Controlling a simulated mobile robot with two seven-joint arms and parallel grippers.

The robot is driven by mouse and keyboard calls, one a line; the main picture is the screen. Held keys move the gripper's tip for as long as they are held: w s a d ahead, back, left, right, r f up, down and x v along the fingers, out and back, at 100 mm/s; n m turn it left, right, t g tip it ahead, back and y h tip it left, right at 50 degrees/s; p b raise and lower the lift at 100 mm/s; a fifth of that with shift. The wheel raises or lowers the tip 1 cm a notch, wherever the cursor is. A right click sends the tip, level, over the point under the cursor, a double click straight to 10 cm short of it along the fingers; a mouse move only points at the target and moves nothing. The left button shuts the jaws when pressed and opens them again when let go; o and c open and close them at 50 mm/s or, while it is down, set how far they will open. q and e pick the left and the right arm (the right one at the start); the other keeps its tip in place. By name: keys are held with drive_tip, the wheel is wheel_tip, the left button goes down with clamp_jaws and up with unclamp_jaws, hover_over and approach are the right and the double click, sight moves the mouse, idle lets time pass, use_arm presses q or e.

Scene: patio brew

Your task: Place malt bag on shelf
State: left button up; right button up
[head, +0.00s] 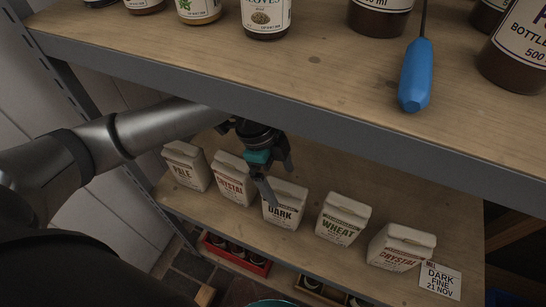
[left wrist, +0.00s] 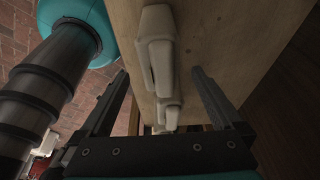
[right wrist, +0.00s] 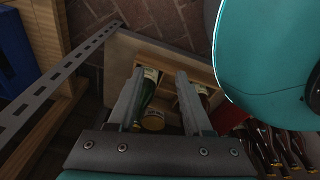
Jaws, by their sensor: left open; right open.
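The left wrist view shows white bags (left wrist: 157,55) beyond the spread fingers, labels hidden. My right gripper (right wrist: 158,95) is open and points toward low bottles, away from the bags.
The upper shelf (head: 315,60) overhangs the row and holds jars, brown bottles and a blue-handled tool (head: 416,75). A red crate (head: 237,255) of bottles sits below.

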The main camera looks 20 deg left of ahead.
use_arm(q)
drive_tip(key=shift+p+v, duration=0.3)
drive_tip(key=shift+v, duration=0.7)
drive_tip(key=shift+p+v, duration=0.5)
drive_tip(key=shift+v, duration=0.95)
use_arm(e)
drive_tip(key=shift+s+d+r, duration=0.1)
drive_tip(key=shift+s+d, duration=0.25)
drive_tip(key=shift+s, duration=0.4)
drive_tip(key=shift+s+d+r, duration=0.1)
drive_tip(key=shift+s+d, duration=0.2)
drive_tip(key=shift+s, duration=0.45)
drive_tip(key=shift+f, duration=0.1)
